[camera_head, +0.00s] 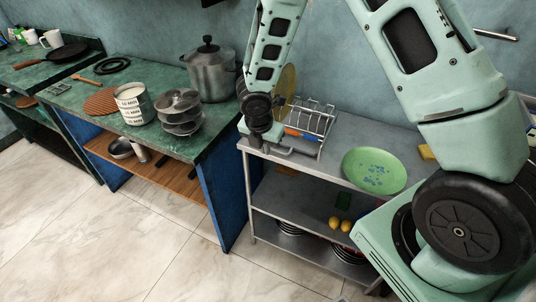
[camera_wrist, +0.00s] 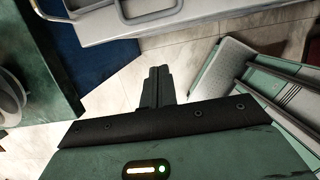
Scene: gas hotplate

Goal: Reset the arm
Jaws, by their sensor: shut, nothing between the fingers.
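My gripper (camera_wrist: 158,72) shows in the wrist view with its two dark fingers pressed together and nothing between them. It points down past the edge of the metal shelf unit, over the pale tiled floor. In the head view my arm comes in from the upper right and hangs down at the shelf unit's left end.
The metal shelf unit (camera_head: 343,131) bears a green plate (camera_head: 374,170) and a wire rack (camera_head: 313,118). The tiled floor (camera_head: 120,225) in front is clear.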

